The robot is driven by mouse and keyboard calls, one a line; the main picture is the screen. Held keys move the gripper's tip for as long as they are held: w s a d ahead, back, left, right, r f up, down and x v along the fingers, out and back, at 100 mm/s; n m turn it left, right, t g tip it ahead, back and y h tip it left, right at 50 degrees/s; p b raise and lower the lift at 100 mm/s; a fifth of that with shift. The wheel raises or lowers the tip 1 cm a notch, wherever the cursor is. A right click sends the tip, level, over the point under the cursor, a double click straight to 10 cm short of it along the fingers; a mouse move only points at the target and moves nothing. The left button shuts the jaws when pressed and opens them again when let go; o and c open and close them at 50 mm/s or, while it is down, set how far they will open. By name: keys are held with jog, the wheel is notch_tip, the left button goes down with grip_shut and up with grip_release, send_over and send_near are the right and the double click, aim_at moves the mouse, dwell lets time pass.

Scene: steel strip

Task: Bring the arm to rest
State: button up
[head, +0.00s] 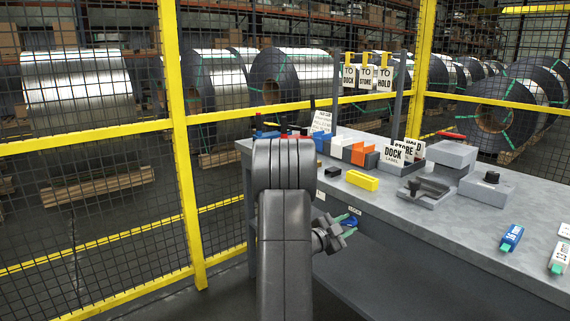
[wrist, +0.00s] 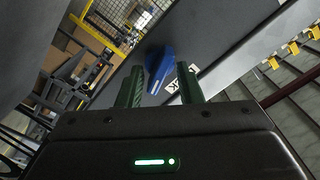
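My gripper (head: 346,224) is at the front edge of the grey bench (head: 480,240), low and just right of my arm's dark links. In the wrist view its two green fingers (wrist: 161,90) stand apart with a gap between them, so it looks open. A blue rounded piece (wrist: 160,68) shows between and beyond the fingertips, near a white label on the bench front. It also shows in the head view as a small blue patch (head: 350,221) beside the fingers. I cannot tell whether the fingers touch it; no grip on it shows.
On the bench are a yellow block (head: 362,180), a grey stepped fixture (head: 451,158), label cards (head: 396,152) and a blue tag (head: 511,238). Hanging cards (head: 367,77) are on a rack behind. A yellow-framed mesh fence (head: 178,130) stands at the left and back.

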jog(key=n+p, duration=0.1)
jog(key=p, duration=0.1)
jog(key=n+p, duration=0.2)
jog(key=shift+r, duration=0.25)
jog(key=v, duration=1.3)
jog(key=shift+a+f, duration=0.15)
jog(key=shift+f, duration=0.05)
jog(key=shift+s, duration=0.1)
